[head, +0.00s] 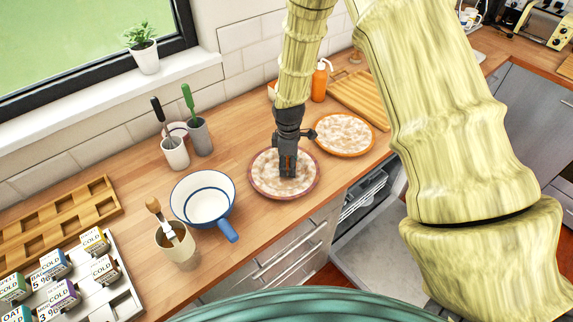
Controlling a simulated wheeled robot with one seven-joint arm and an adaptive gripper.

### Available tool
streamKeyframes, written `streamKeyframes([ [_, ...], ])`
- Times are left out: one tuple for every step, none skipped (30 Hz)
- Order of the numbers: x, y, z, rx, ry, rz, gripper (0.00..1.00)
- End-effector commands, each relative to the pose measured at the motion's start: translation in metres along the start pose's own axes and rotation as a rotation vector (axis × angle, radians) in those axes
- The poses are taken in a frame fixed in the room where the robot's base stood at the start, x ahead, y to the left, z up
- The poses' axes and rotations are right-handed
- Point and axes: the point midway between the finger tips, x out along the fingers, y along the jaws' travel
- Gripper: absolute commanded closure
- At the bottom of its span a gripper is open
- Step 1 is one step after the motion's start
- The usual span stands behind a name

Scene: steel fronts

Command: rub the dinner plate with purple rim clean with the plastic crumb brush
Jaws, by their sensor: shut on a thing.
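The dinner plate with the purple rim (304,182) lies flat on the wooden counter in the middle of the head view. Its rim looks dull reddish purple, and its face is covered with mottled whitish-brown dirt. My gripper (287,170) points down over the plate's middle, very near its surface. It is shut on a small dark thing, which I take to be the plastic crumb brush. The gripper hides most of that thing, and I cannot tell whether it touches the plate.
A plate with an orange rim (345,134), also mottled, lies to the right. A blue-rimmed white pan (202,198) stands to the left, near utensil cups (175,153). An orange bottle (319,82) and wooden board (360,98) are behind. An open dishwasher (365,200) is below the counter.

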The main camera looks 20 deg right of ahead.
Motion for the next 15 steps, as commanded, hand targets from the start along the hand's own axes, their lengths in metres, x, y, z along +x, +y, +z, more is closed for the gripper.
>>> streamKeyframes([
  [0.0000,-0.0001,-0.0001,0.000,0.000,0.000,0.89],
  [0.0000,-0.0002,-0.0001,0.000,0.000,0.000,0.89],
  [0.0001,-0.0002,-0.0002,0.000,0.000,0.000,0.89],
  [0.0004,-0.0003,-0.0002,0.000,0.000,0.000,0.89],
  [0.0010,-0.0006,-0.0002,0.000,0.000,-0.001,0.89],
  [0.0020,-0.0008,-0.0002,-0.001,0.000,-0.001,0.89],
  [0.0027,-0.0010,-0.0002,-0.001,0.000,-0.001,0.89],
  [0.0031,-0.0011,-0.0004,0.000,0.000,-0.001,0.89],
  [0.0031,-0.0010,-0.0004,0.000,0.000,0.000,0.89],
  [0.0031,-0.0010,-0.0004,0.000,0.000,0.000,0.89],
  [0.0031,-0.0010,-0.0004,0.000,0.000,0.000,0.89],
  [0.0032,-0.0011,-0.0004,0.000,0.000,-0.001,0.89],
  [0.0032,-0.0011,-0.0004,0.000,0.000,-0.001,0.89],
  [0.0033,-0.0012,-0.0004,0.000,0.000,-0.001,0.89],
  [0.0033,-0.0013,-0.0006,0.000,0.000,-0.001,0.89],
])
